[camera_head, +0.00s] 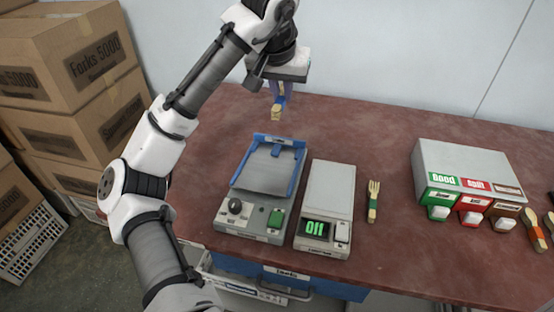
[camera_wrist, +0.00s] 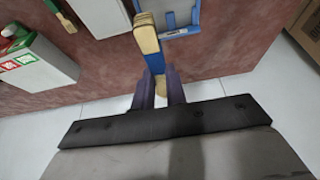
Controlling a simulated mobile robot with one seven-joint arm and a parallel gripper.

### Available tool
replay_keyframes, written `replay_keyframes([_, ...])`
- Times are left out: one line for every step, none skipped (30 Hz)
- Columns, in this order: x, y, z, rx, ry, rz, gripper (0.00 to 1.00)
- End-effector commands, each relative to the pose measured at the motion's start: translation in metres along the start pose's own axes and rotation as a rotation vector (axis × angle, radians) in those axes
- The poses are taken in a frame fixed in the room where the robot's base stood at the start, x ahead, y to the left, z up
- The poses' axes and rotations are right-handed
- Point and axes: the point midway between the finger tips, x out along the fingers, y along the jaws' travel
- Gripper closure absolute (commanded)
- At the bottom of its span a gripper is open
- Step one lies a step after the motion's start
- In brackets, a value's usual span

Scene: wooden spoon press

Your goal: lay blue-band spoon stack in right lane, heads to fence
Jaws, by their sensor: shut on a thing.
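The blue-band spoon stack (camera_head: 276,113) is wooden, with a blue band around its middle. My gripper (camera_head: 279,88) is shut on it and holds it above the far side of the table. In the wrist view the stack (camera_wrist: 146,34) extends from between the purple fingers of my gripper (camera_wrist: 161,90), with its other end showing behind them. The blue-framed tray (camera_head: 296,168) is empty on a grey machine, nearer than the stack. Its blue frame (camera_wrist: 181,27) also shows in the wrist view, close beside the stack. I cannot make out separate lanes.
A sorter box (camera_head: 455,165) with coloured buttons stands farther right. Cartons (camera_head: 75,60) are stacked at left. The red-brown table (camera_head: 350,125) is clear behind.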

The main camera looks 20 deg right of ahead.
Motion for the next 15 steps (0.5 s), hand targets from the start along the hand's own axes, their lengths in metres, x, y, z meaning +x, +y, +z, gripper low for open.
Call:
replay_keyframes([0.008,0.0,0.004,0.001,-0.002,0.003,1.0])
replay_keyframes([0.014,0.0,0.006,0.0,-0.003,0.003,1.0])
replay_keyframes([0.022,0.001,0.01,0.0,-0.004,0.005,1.0])
replay_keyframes([0.029,0.001,0.013,0.0,-0.004,0.004,1.0])
replay_keyframes([0.036,0.001,0.016,-0.001,-0.005,0.005,1.0])
replay_keyframes([0.045,0.001,0.019,-0.001,-0.005,0.005,1.0])
replay_keyframes([0.052,0.001,0.022,-0.001,-0.003,0.005,1.0])
replay_keyframes([0.059,0.001,0.025,-0.001,-0.005,0.006,1.0])
replay_keyframes([0.068,0.001,0.029,-0.001,-0.004,0.005,1.0])
replay_keyframes([0.074,0.001,0.032,0.0,-0.003,0.005,1.0])
replay_keyframes([0.081,0.0,0.034,-0.002,-0.004,0.004,1.0])
replay_keyframes([0.09,-0.001,0.038,-0.003,-0.004,0.002,1.0])
replay_keyframes([0.097,-0.001,0.042,-0.003,-0.004,0.001,1.0])
replay_keyframes([0.104,0.0,0.044,-0.002,-0.003,0.002,1.0])
replay_keyframes([0.112,-0.001,0.048,-0.003,-0.004,0.0,1.0])
